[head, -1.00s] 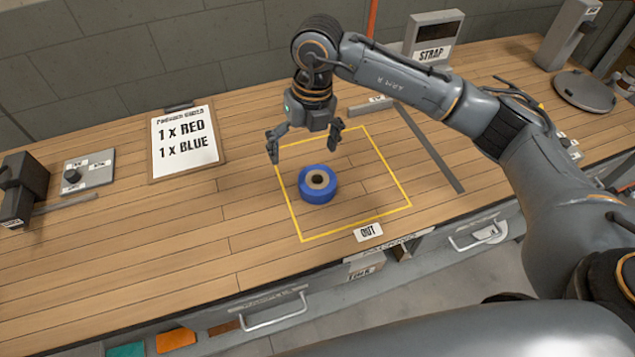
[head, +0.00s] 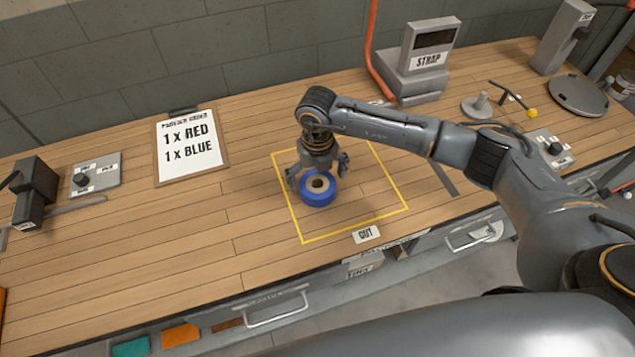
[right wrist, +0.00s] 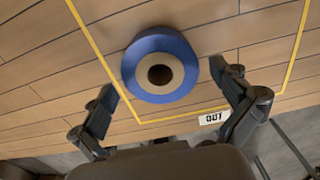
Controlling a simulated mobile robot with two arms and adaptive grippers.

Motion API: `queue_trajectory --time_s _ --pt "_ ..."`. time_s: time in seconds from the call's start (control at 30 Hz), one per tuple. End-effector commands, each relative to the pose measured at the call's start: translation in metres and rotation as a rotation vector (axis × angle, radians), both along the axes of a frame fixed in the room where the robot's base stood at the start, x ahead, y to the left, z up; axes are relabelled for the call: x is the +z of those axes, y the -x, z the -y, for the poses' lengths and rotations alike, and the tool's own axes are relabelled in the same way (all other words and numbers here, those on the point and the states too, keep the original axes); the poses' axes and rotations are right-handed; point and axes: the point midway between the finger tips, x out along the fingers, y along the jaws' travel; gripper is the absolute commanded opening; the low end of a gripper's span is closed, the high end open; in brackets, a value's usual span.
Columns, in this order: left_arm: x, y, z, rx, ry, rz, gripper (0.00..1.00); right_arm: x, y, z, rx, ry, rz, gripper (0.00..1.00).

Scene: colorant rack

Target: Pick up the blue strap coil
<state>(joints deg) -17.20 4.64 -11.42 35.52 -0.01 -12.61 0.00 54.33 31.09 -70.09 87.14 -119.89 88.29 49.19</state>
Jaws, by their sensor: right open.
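The blue strap coil (head: 318,194) lies flat on the bench inside the yellow outlined area, its pale core and dark hole facing up. My right gripper (head: 318,185) is open, low over the coil, with one finger to the left of it and one to the right. In the right wrist view the coil (right wrist: 159,68) sits ahead between the open fingertips (right wrist: 164,78), with gaps showing on both sides. I cannot tell whether a finger touches it. My left gripper is not in view.
A sign marked OUT (head: 366,234) is on the front edge of the yellow outline (head: 402,190). A clipboard (head: 190,147) reading 1 x RED, 1 x BLUE lies to the left. The STRAP machine (head: 428,62) stands behind.

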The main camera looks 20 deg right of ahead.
Motion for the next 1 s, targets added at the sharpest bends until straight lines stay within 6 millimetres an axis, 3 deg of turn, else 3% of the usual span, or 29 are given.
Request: queue_trajectory --time_s 0.17,0.4,0.67,1.0 --pt "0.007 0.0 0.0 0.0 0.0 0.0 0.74 -0.017 0.0 0.0 0.0 -0.001 0.0 1.0" --pt "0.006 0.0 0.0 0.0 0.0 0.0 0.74 -0.019 0.0 0.0 0.001 -0.001 0.001 1.0" --pt "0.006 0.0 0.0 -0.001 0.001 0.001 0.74 -0.019 0.0 0.0 0.0 -0.001 0.001 0.47" --pt "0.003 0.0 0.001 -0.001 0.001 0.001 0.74 -0.016 -0.001 0.0 0.0 -0.002 0.003 0.47"
